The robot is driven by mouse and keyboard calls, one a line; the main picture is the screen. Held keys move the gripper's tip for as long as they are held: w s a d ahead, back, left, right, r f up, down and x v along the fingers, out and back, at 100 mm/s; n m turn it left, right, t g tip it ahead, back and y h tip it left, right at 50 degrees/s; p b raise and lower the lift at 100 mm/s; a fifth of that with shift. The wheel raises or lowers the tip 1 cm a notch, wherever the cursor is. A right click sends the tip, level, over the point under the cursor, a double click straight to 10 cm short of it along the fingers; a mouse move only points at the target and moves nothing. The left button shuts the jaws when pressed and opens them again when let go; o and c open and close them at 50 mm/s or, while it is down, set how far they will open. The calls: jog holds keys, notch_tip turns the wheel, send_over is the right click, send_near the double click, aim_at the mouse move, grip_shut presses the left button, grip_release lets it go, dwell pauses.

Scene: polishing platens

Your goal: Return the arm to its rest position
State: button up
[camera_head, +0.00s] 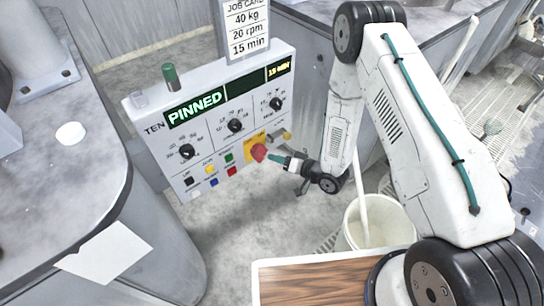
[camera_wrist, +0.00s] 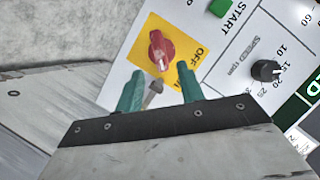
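My arm reaches down from the right in the head view, bent at the elbow. My gripper (camera_head: 280,160) is in front of the white control panel (camera_head: 150,128), close to a red rotary switch (camera_head: 259,152) on a yellow plate. In the wrist view the green fingers of my gripper (camera_wrist: 161,78) stand apart. The red switch (camera_wrist: 160,50) lies just beyond the fingertips, and I see no finger closed on it. A small grey lever-like piece (camera_wrist: 152,93) shows between the fingers; I cannot tell what it belongs to.
The panel display (camera_head: 196,108) reads PINNED, and a job card (camera_head: 245,28) stands above it. A grey platen table (camera_head: 95,185) with a white puck (camera_head: 71,133) is at left. A white bucket (camera_head: 352,235) and a wood-topped surface (camera_head: 315,284) are below my arm.

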jog(key=shift+s+d, duration=0.1)
dwell(0.5)
jog(key=s+d+f+n+g+h, duration=0.2)
jog(key=s+d+f+g+h, duration=0.25)
jog(key=d+f+h, duration=0.2)
jog(key=s+d+r+g+h, duration=0.3)
jog(key=d+r, duration=0.3)
jog(key=r, duration=0.5)
jog(key=s+d+r+g+h, duration=0.25)
jog(key=d+r, duration=0.35)
jog(key=r, duration=0.4)
jog(key=s+r+m+t, duration=0.1)
jog(key=s+r, duration=0.9)
jog(key=r, duration=0.5)
jog(key=s+r+m, duration=0.1)
jog(key=s+r, duration=0.9)
jog(key=r, duration=0.5)
jog(key=shift+s+d+r+t+y, duration=0.2)
jog(key=shift+s+r+t+y, duration=0.1)
jog(key=shift+s+t, duration=0.1)
